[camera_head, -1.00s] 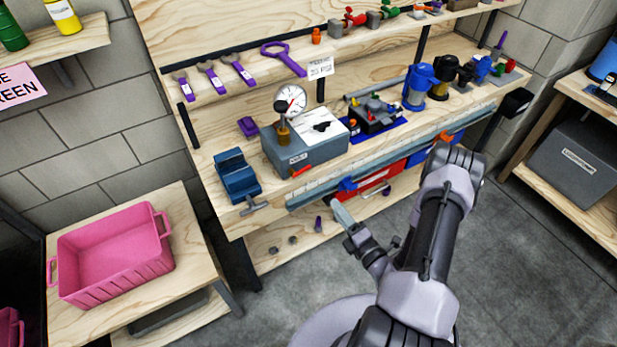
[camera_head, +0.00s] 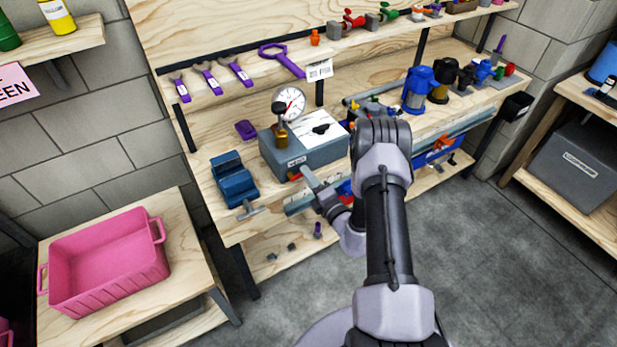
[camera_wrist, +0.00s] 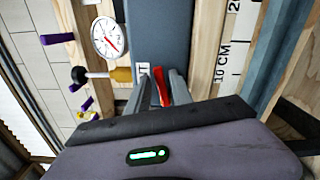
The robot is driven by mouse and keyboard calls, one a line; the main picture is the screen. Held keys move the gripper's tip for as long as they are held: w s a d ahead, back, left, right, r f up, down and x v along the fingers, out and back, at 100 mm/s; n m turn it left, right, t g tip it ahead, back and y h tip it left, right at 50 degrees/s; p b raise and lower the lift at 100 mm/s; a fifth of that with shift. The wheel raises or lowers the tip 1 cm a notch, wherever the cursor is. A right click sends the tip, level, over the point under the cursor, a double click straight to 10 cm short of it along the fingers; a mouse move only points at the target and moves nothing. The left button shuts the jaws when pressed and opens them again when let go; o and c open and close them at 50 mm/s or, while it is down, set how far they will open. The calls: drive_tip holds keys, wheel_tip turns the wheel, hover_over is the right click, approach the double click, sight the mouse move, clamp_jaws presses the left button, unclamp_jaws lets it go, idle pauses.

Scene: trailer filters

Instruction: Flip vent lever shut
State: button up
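The grey box (camera_head: 318,150) on the workbench carries a "VENT" label and a round white gauge (camera_head: 291,103). The vent lever (camera_wrist: 161,86) is a short red handle on the box's front. In the head view only a small red bit of the lever (camera_head: 294,177) shows, beside my fingers. My gripper (camera_head: 305,171) is at the box's front face. In the wrist view my gripper (camera_wrist: 159,82) is open, with a finger on each side of the lever and small gaps between. The lever's near end lies between the fingers.
A blue vise (camera_head: 234,181) stands left of the box on the bench (camera_head: 225,222). A brass fitting with a dark knob (camera_head: 281,133) rises at the box's left end. A ruler strip (camera_wrist: 228,65) runs along the bench edge. Blue and dark pump-like units stand farther right.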

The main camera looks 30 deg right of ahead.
clamp_jaws()
drive_tip(key=shift+f+m, duration=0.25)
drive_tip(key=shift+m, duration=0.45)
drive_tip(key=shift+f+m, duration=0.25)
drive_tip(key=shift+m, duration=0.45)
drive_tip(key=shift+o, duration=1.5)
unclamp_jaws()
drive_tip(key=shift+s, duration=0.1)
drive_tip(key=s+p, duration=0.3)
drive_tip(key=s, duration=1.4)
drive_tip(key=shift+s+d, duration=0.15)
drive_tip(key=shift+d, duration=0.2)
